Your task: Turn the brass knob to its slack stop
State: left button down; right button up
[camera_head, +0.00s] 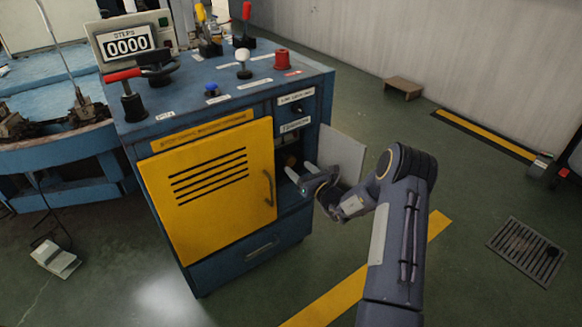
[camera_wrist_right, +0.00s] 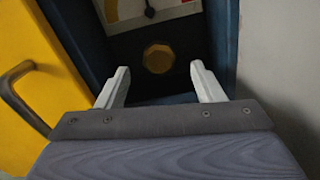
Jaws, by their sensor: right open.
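The brass knob (camera_wrist_right: 158,58) is a faceted, dull gold knob inside a dark recess in the right wrist view. In the head view the knob (camera_head: 290,160) shows small and dim in the open compartment. Above it in the wrist view is part of a dial plate (camera_wrist_right: 150,12) with a dark pointer and coloured bands, cut off by the frame's top. My right gripper (camera_head: 300,173) is open at the compartment mouth. In the wrist view its two pale fingers (camera_wrist_right: 160,80) stand apart, just short of the knob, one to each side below it. My left gripper is not in view.
The yellow door (camera_head: 210,185) with its handle is left of the compartment. A grey open flap (camera_head: 342,153) stands close on the right. The blue cabinet top (camera_head: 190,110) carries levers, buttons and a counter reading 0000 (camera_head: 128,41). Green floor right of the cabinet is mostly free.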

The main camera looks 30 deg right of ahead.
aim_at(292, 163)
jog(key=w, duration=0.2)
jog(key=w+b, duration=0.1)
jog(key=w, duration=0.2)
jog(key=shift+w+a, duration=0.25)
jog(key=shift+w, duration=0.05)
jog(key=c, duration=1)
jog(key=shift+o, duration=0.2)
jog(key=shift+b, duration=0.4)
